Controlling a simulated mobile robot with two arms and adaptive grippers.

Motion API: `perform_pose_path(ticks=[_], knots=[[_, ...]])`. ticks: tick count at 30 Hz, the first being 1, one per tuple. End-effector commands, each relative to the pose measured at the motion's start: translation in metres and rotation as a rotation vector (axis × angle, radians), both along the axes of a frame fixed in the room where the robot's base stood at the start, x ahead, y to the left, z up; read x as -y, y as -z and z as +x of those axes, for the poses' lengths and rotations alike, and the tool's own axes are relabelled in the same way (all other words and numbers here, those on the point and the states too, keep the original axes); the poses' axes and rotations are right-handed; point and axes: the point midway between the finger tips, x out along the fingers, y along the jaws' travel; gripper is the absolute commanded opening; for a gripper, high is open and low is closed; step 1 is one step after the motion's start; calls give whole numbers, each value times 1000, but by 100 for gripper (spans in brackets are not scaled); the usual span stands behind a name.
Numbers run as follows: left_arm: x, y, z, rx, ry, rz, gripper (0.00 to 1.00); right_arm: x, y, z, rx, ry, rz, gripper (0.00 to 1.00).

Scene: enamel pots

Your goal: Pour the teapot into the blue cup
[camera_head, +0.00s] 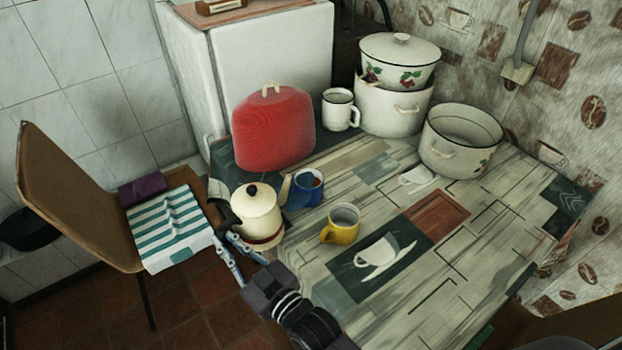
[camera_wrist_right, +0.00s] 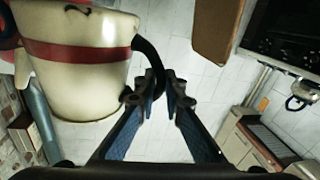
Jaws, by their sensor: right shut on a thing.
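The teapot (camera_head: 258,217) is cream with a red band, a dark knob and a black handle. It is at the table's left edge in the head view, and I cannot tell whether its base touches the table. My right gripper (camera_head: 228,238) is shut on its handle, as the right wrist view (camera_wrist_right: 162,84) also shows. The teapot body (camera_wrist_right: 75,75) fills that view's upper left. Any liquid is not visible. My left gripper is out of view.
A yellow cup (camera_head: 341,224) stands right of the teapot. A red cosy-like cover (camera_head: 273,130), a white mug (camera_head: 340,110) and white pots (camera_head: 461,142) stand behind. A chair (camera_head: 75,200) is at left. The table's front right is clear.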

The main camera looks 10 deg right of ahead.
Motion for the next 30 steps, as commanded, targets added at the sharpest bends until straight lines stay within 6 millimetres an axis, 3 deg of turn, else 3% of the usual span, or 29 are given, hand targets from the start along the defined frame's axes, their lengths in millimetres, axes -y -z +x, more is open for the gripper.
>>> perform_pose_path(ticks=[11,30], knots=[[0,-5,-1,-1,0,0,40,1,-13,2,4,2,21,0],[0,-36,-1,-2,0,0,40,23,-74,16,-154,1,266,0]])
